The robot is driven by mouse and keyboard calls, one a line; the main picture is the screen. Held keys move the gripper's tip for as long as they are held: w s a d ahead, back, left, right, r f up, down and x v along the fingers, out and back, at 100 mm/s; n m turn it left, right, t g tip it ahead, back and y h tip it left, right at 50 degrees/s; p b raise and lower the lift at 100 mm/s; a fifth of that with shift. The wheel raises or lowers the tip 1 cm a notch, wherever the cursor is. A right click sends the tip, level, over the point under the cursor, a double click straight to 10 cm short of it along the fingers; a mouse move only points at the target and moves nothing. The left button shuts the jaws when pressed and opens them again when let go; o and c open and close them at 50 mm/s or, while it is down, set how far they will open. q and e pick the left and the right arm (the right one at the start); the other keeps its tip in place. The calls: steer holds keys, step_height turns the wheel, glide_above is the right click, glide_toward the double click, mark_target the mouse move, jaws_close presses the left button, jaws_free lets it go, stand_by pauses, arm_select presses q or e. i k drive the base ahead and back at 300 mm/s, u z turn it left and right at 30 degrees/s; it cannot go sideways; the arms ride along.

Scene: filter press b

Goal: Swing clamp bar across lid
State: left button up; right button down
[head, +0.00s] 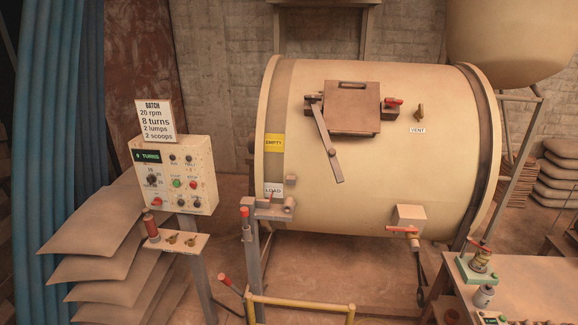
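A large cream drum (400,160) lies on its side in a stand. A brown, roughly square lid (355,103) with a slot-like handle near its top sits on the upper part of the drum and covers the opening there. The grey clamp bar (325,142) hangs from a pivot at the left of the lid and slants down to the right, its free end below the lid. It does not lie across the lid. A catch with a red handle (393,101) is at the lid's right side. Neither of my grippers shows in the head view.
A control box (180,175) with a batch card (156,121) stands left of the drum, near stacked sacks (95,225). A yellow rail (300,301) is in front. A bench (540,278) with small items is at lower right.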

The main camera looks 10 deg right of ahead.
mark_target(331, 152)
steer(key=z, duration=1)
steer(key=i, duration=0.8)
steer(key=z, duration=0.25)
